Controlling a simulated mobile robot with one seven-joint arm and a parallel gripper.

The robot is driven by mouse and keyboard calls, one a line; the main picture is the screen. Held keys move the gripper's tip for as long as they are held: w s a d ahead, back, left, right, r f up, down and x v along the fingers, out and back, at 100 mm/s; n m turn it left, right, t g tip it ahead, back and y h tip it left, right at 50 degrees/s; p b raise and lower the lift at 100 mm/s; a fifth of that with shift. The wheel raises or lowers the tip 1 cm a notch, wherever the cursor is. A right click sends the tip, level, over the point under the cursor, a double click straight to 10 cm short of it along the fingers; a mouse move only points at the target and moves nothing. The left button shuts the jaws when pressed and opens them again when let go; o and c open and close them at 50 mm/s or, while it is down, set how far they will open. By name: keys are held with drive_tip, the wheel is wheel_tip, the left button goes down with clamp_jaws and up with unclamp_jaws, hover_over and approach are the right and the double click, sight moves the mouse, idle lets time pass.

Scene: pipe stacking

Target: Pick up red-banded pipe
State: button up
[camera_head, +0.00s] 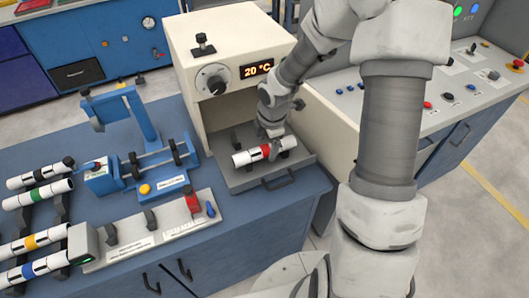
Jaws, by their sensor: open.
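The red-banded pipe (245,157) is white with a red band near its middle and a dark end at the right. It lies across dark supports on the tray (234,183) at the open front of the cream machine. My gripper (271,142) is directly above the pipe, at the red band, pointing down. Its fingers are small in this view and partly merge with the pipe. I cannot tell whether they touch it.
The cream machine (186,52) rises behind the tray, its display reading 20 °C. Blue fixtures (143,125) stand left of it on the blue bench. Pipes with green (40,194), yellow (32,242), blue (29,270) and black bands lie at far left. A control console (451,95) is at right.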

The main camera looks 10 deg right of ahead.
drive_tip(key=shift+w+f, duration=0.15)
drive_tip(key=shift+f, duration=0.8)
drive_tip(key=shift+c, duration=0.3)
clamp_jaws()
